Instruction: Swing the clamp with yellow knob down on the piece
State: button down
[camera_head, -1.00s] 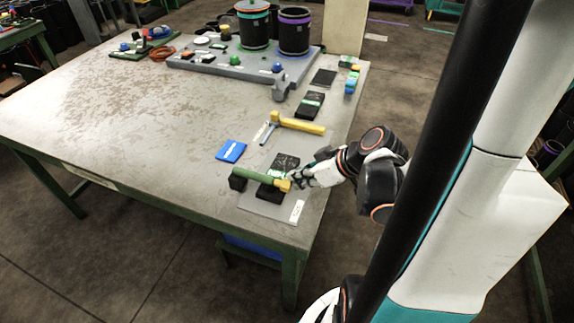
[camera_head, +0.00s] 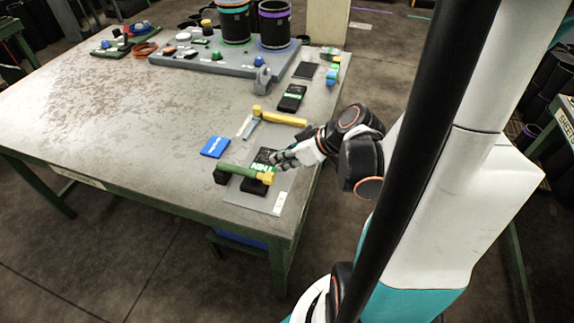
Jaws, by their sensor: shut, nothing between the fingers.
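The clamp is a green bar (camera_head: 240,172) with a yellow knob (camera_head: 266,178) at its right end. The bar lies almost level, from a black block (camera_head: 221,177) on the left across to the right. Black parts show behind and below the bar, one with a green label (camera_head: 262,167). The piece cannot be clearly told apart from these dark parts. My gripper (camera_head: 277,161) is shut and empty, just behind and to the right of the yellow knob. It appears apart from the knob.
A grey plate (camera_head: 273,202) lies under the fixture near the table's front right edge. A blue box (camera_head: 215,147) lies to the left, and a yellow-handled tool (camera_head: 283,119) lies behind. The left of the table (camera_head: 90,115) is bare.

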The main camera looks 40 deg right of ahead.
jog(key=s+d+f+b, duration=0.1)
jog(key=s+d+f, duration=0.2)
jog(key=s, duration=0.5)
jog(key=shift+d, duration=0.8)
jog(key=shift+s+r, duration=0.1)
